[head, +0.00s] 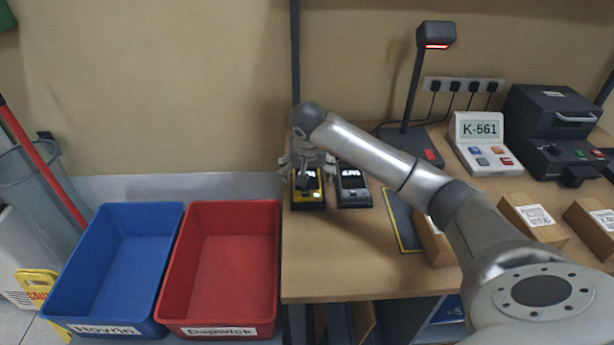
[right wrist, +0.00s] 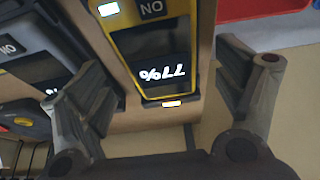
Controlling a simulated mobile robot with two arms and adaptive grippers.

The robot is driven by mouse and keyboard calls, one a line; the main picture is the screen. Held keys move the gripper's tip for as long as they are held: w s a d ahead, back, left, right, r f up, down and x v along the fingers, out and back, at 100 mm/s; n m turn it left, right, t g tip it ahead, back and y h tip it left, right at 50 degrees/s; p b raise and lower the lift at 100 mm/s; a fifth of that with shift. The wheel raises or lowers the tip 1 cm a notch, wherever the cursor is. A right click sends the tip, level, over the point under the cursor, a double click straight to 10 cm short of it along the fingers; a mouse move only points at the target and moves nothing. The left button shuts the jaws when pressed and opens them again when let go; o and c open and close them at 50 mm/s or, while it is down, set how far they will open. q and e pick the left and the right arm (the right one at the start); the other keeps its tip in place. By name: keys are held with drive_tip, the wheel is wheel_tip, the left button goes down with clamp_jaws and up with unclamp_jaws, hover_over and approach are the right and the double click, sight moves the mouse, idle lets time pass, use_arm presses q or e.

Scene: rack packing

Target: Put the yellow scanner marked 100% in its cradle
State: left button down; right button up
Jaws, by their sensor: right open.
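A yellow and black scanner (head: 309,197) stands near the left edge of the wooden table. In the right wrist view the yellow scanner (right wrist: 150,45) has a dark screen with upside-down white text that looks like 77%, not 100%. A grey and black scanner (head: 354,193) stands just right of it; its reading is too small or cut off to tell. My right gripper (head: 306,166) is above the yellow scanner. In the right wrist view its open fingers (right wrist: 165,100) are spread on either side of the scanner's end, holding nothing. I cannot make out an empty cradle. My left gripper is not in view.
A red bin (head: 222,207) and a blue bin (head: 117,208) stand left of the table. A yellow-edged dark mat (head: 402,222), a lamp (head: 412,85), a K-561 display unit (head: 480,145), a dark machine (head: 555,135) and boxes (head: 533,216) lie to the right. My arm crosses the table.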

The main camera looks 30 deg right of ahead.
drive_tip(key=b+v, duration=0.1)
drive_tip(key=v, duration=0.9)
drive_tip(key=shift+s, duration=0.1)
